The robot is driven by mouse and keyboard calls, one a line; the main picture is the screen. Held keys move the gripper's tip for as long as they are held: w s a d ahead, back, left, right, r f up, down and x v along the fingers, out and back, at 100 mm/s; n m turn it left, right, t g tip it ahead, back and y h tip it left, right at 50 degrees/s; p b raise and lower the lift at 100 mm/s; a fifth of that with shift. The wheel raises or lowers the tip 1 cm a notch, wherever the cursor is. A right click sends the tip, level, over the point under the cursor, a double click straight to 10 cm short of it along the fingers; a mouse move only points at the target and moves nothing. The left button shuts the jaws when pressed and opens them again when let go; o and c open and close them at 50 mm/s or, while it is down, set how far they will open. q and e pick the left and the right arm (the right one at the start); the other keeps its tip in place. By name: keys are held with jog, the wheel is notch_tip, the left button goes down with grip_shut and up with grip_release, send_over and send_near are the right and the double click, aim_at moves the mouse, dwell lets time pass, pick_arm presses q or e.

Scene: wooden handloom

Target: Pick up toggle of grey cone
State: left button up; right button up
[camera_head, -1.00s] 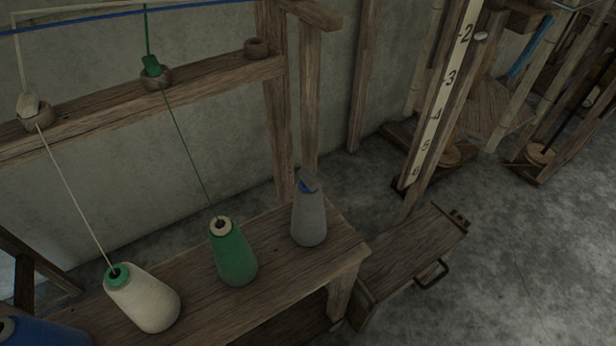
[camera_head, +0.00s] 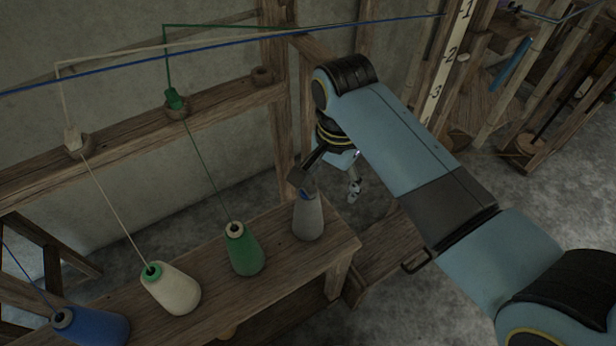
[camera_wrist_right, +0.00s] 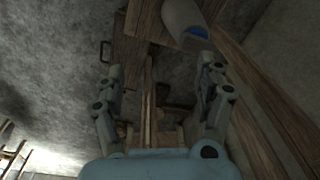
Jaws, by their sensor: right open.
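The grey cone (camera_head: 308,221) stands at the right end of the wooden bench. My left gripper is not in view.
Green (camera_head: 244,250), cream (camera_head: 174,290) and blue (camera_head: 92,327) cones stand left on the bench (camera_head: 275,268). Threads rise from them to a rail (camera_head: 222,108) with ring holders. A wooden post (camera_head: 281,130) stands behind the grey cone.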

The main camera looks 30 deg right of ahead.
aim_at(308, 186)
jog(key=w+a+r+m, duration=0.3)
jog(key=w+r+m, duration=0.1)
jog(key=r, duration=0.2)
jog(key=shift+g, duration=0.4)
notch_tip(308, 186, down, 10)
jog(key=shift+w+d+f, duration=0.1)
jog(key=shift+w+f, duration=0.05)
jog(key=shift+f, duration=0.1)
jog(key=c, duration=0.9)
